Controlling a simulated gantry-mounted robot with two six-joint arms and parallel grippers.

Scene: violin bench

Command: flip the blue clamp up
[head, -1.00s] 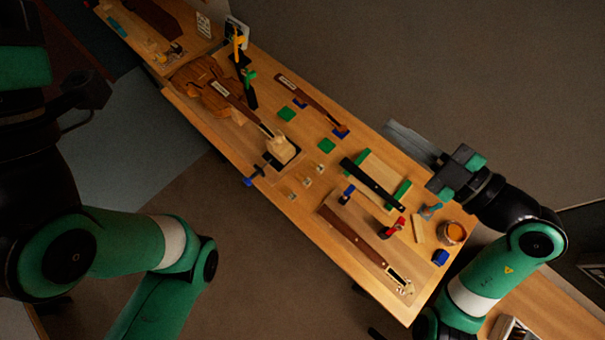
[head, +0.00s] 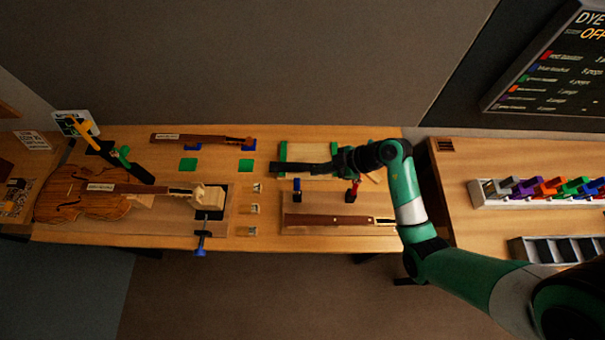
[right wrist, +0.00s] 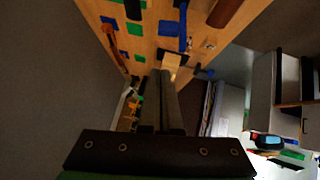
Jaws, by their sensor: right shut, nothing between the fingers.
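The blue clamp (head: 297,185) stands on the bench, left of a red clamp (head: 354,187) and behind a dark brown fingerboard (head: 330,220). Its exact lever angle is too small to tell. A long blue shape, likely this clamp, shows near the top of the right wrist view (right wrist: 183,28). My right gripper (head: 336,162) is shut and empty over the right part of a black bar (head: 290,168), behind and to the right of the blue clamp, apart from it. Its fingers fill the middle of the right wrist view (right wrist: 168,85). My left gripper is out of view.
A violin (head: 85,200) lies at the left, beside a vise with a blue handle (head: 200,248). Green pads (head: 188,165) and small metal pieces (head: 256,208) lie mid-bench. A rack of coloured items (head: 540,190) stands on the right bench. A wall rises behind.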

